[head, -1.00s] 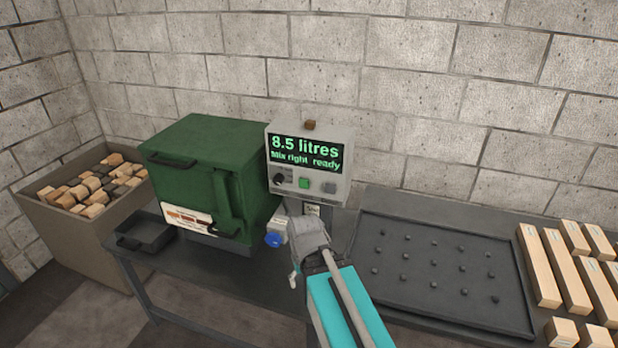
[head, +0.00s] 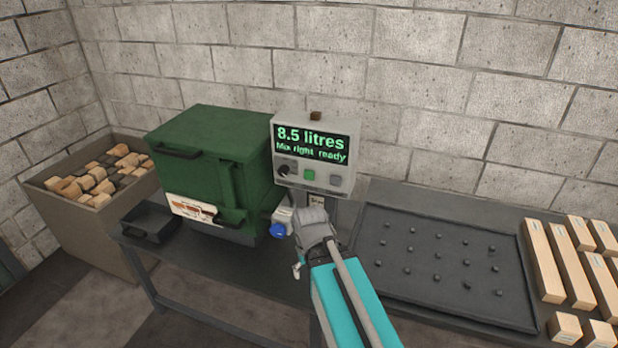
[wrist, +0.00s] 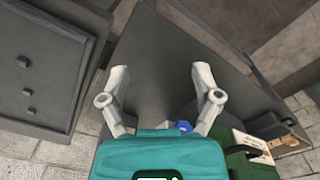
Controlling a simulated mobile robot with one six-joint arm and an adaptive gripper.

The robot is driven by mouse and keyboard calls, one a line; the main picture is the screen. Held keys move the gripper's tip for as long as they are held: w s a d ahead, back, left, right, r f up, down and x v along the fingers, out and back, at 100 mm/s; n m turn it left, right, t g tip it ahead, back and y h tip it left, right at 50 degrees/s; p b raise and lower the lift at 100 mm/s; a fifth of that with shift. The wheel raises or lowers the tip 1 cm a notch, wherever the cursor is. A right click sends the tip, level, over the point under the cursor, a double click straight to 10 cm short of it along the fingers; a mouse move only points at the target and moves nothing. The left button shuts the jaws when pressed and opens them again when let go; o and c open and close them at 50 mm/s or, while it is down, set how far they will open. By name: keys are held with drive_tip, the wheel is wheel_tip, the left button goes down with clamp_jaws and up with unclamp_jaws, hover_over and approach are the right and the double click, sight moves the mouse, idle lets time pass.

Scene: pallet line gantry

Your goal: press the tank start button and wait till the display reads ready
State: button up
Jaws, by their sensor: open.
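The control box (head: 352,132) stands beside the green tank (head: 200,150). Its display (head: 311,143) reads "8.5 litres" and "Mix right ready" in green letters. Below the display are a dark knob (head: 284,170), a green button (head: 309,174) and a grey button (head: 336,180). I cannot read which one is marked start. My gripper shows in the wrist view (wrist: 160,80) with its two fingers spread and nothing between them, above the dark bench. In the head view it is below the box, apart from the buttons, and my arm hides part of the bench.
A blue knob (head: 278,230) sits at the tank's lower right, close to my gripper. A small dark tray (head: 148,222) lies left of the tank. A crate of wood blocks (head: 50,199) stands at far left. A studded dark tray (head: 440,292) and wooden bars (head: 545,260) are at right.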

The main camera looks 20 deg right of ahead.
clamp_jaws()
idle(1.4)
